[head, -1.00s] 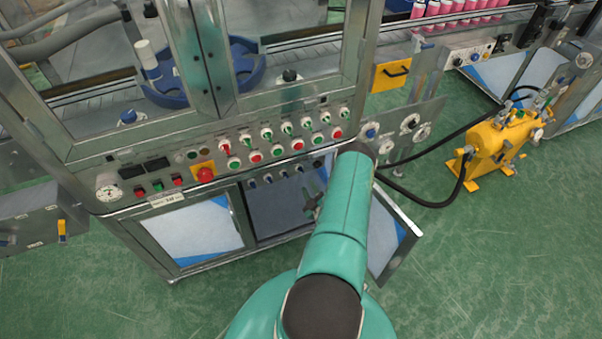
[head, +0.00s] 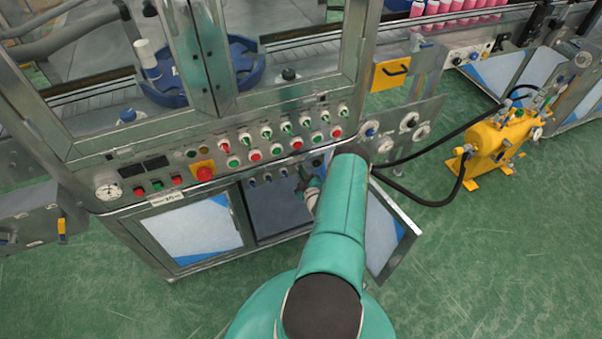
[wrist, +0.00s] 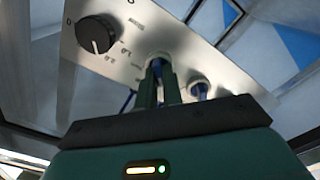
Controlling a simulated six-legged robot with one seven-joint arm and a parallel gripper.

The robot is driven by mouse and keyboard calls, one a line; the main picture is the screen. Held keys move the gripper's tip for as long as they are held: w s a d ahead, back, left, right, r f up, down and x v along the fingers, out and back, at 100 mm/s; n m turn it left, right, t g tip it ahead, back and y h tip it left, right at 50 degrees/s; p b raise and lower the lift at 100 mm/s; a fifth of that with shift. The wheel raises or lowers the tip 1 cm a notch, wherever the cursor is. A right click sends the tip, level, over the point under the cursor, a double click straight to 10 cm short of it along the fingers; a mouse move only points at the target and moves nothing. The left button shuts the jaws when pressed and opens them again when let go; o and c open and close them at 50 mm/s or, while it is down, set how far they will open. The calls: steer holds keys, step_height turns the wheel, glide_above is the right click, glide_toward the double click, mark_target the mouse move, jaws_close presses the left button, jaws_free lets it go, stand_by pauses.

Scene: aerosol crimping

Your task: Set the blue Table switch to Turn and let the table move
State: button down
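In the wrist view, my gripper (wrist: 158,72) has its two narrow green fingers close together, with a thin gap between them. Their tips reach a round silver-collared switch (wrist: 158,58) on a metal panel, with a little blue showing there. The fingers hide most of this switch, so its lever position and any grip on it cannot be told. Another blue switch (wrist: 198,89) sits to its right, clear of the fingers. In the head view, a row of small blue switches (head: 268,177) shows inside the open lower cabinet, and my arm covers its right part.
A black pointer knob (wrist: 97,35) is on the same panel, left of the fingers. The open cabinet door (head: 392,235) stands right of my arm. Above are push buttons, a red emergency stop (head: 204,174) and glass guards. A yellow pump (head: 492,148) stands right on the green floor.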

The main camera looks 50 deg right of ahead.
stand_by(0.4)
steer(key=m, duration=1.8)
steer(key=shift+s+d, duration=0.15)
steer(key=shift+d, duration=0.15)
stand_by(0.3)
steer(key=c, duration=1.6)
jaws_free()
steer(key=shift+o, duration=0.3)
